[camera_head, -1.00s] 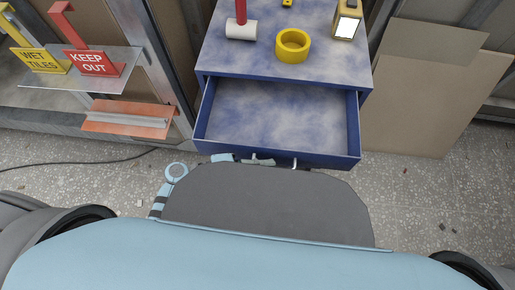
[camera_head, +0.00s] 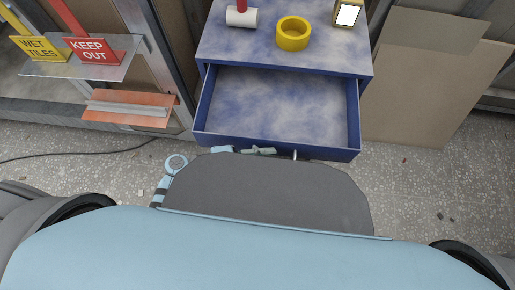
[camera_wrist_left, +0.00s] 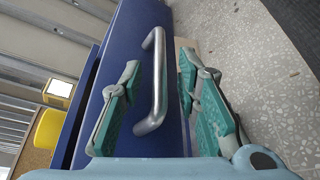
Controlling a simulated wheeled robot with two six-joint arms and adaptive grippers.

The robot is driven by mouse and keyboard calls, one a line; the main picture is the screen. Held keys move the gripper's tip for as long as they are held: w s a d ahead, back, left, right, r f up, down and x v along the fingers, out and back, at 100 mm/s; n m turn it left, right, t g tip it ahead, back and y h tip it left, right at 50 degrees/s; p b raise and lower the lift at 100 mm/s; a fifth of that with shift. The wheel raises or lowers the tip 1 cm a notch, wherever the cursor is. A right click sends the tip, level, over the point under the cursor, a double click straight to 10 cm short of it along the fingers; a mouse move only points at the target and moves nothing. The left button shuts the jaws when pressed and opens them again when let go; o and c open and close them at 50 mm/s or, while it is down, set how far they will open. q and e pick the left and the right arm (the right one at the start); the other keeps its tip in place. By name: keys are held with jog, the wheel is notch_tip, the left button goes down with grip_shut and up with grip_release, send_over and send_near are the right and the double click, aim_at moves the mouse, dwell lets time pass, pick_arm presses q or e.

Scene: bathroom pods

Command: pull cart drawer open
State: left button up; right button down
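The cart (camera_head: 285,58) is blue with a mottled top. Its drawer (camera_head: 280,105) is pulled out well toward me and looks empty inside. The drawer's metal bar handle (camera_wrist_left: 154,80) is on the blue drawer front (camera_wrist_left: 130,35) in the left wrist view. My left gripper (camera_wrist_left: 160,100) has its two green-padded fingers apart, one on each side of the handle, with visible gaps to the bar. In the head view only bits of the left gripper (camera_head: 250,151) show at the drawer front, the rest hidden by my body. My right gripper is not in view.
On the cart top are a yellow tape roll (camera_head: 293,33), a red-handled mallet (camera_head: 241,16) and a lamp (camera_head: 346,12). Boards (camera_head: 425,85) lean at the right. A shelf (camera_head: 85,60) with signs stands at the left, and a cable (camera_head: 80,156) lies on the floor.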

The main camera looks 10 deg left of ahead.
pick_arm(q)
jog(key=v, duration=1.2)
jog(key=shift+w, duration=0.1)
